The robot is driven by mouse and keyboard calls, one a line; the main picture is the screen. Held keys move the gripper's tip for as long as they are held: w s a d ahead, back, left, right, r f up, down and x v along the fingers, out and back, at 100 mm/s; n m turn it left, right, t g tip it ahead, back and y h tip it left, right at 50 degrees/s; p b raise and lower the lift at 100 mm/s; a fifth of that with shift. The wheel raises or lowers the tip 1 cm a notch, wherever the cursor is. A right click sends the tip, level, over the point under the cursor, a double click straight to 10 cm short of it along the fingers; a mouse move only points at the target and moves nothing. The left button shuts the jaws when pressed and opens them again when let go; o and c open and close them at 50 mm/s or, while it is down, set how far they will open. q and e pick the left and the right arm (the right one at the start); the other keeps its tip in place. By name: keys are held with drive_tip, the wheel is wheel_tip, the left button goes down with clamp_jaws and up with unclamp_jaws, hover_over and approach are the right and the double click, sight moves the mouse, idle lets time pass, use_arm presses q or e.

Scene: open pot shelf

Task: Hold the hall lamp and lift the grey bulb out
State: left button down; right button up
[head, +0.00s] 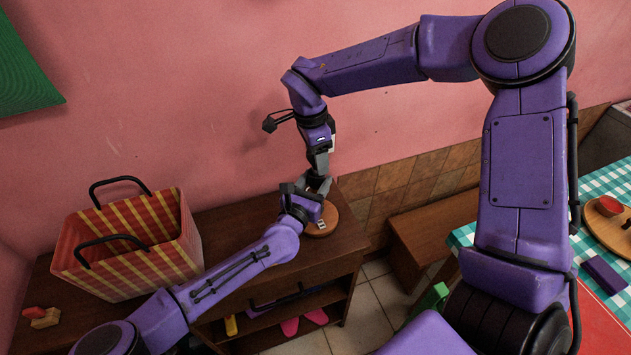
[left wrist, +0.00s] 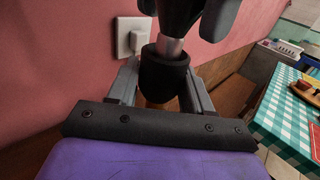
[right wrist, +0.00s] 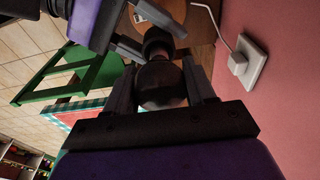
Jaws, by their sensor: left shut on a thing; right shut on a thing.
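The hall lamp has a round wooden base (head: 332,224) on the dark wood shelf unit, and a black socket (left wrist: 165,82) that stands upright. My left gripper (head: 309,192) is shut on the socket from the side; its fingers show on both sides in the left wrist view. The grey bulb (right wrist: 160,84) looks dark and sits between the fingers of my right gripper (right wrist: 160,92), shut on it from above. The bulb's silver screw base (left wrist: 171,50) shows just above the socket's rim. I cannot tell whether its lower end is still inside. In the head view the grippers hide the bulb.
A red and yellow checked basket (head: 135,245) stands left on the shelf unit (head: 235,225). A white wall outlet (left wrist: 132,38) is close behind the lamp. A table with a teal checked cloth (head: 610,180) is at the right.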

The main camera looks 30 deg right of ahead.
drive_tip(key=shift+r, duration=3.4)
use_arm(q)
drive_tip(key=shift+c, duration=1.9)
unclamp_jaws()
drive_tip(key=v, duration=1.2)
drive_tip(key=shift+w, duration=0.1)
